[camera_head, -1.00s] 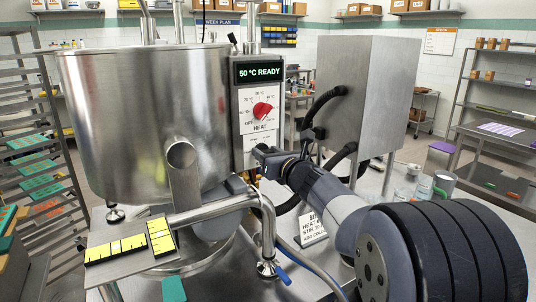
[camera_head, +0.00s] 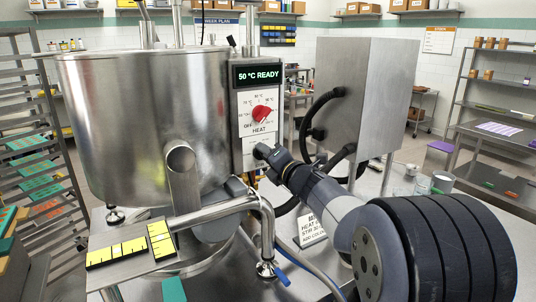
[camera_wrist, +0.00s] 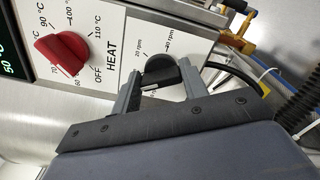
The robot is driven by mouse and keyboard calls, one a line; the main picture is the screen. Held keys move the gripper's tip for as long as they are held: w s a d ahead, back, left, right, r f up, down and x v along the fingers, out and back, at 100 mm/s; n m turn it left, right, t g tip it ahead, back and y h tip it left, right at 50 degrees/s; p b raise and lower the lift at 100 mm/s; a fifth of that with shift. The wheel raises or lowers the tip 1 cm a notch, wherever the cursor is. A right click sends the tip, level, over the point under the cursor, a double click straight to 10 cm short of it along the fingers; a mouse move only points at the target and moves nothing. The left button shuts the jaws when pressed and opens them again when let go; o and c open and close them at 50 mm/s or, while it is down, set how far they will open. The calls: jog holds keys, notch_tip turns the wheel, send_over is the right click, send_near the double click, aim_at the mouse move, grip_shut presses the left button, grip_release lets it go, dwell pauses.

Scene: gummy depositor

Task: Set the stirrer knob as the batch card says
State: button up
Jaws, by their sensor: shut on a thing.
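The stirrer knob (camera_wrist: 158,72) is black and sits on the white panel beside the heat dial, in the wrist view. My gripper (camera_wrist: 160,82) is shut on it, with one grey finger on each side. Small rpm marks are printed above the knob; its exact setting is hard to read. In the head view my gripper (camera_head: 262,152) is at the lower part of the control panel, and it hides the stirrer knob. The batch card (camera_head: 310,229) stands on the table behind my arm, partly covered; lines starting HEAT, STIR 30 and ADD COLO show.
The red heat knob (camera_head: 263,113) sits just above, close to my gripper. The display (camera_head: 257,75) reads 50 °C READY. The steel kettle (camera_head: 140,120) stands left, with an outlet pipe (camera_head: 225,208) below. A steel box (camera_head: 365,95) and black hoses (camera_head: 312,125) are at right.

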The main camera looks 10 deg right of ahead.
jog(key=m+p, duration=0.3)
jog(key=m, duration=0.5)
jog(key=m+p, duration=0.3)
jog(key=m, duration=0.5)
jog(key=f+m+p, duration=0.1)
jog(key=m+p, duration=0.2)
jog(key=m, duration=0.5)
jog(key=shift+a, duration=0.2)
jog(key=shift+m+p, duration=0.3)
jog(key=o, duration=1)
jog(key=shift+r, duration=0.1)
jog(key=shift+s, duration=0.15)
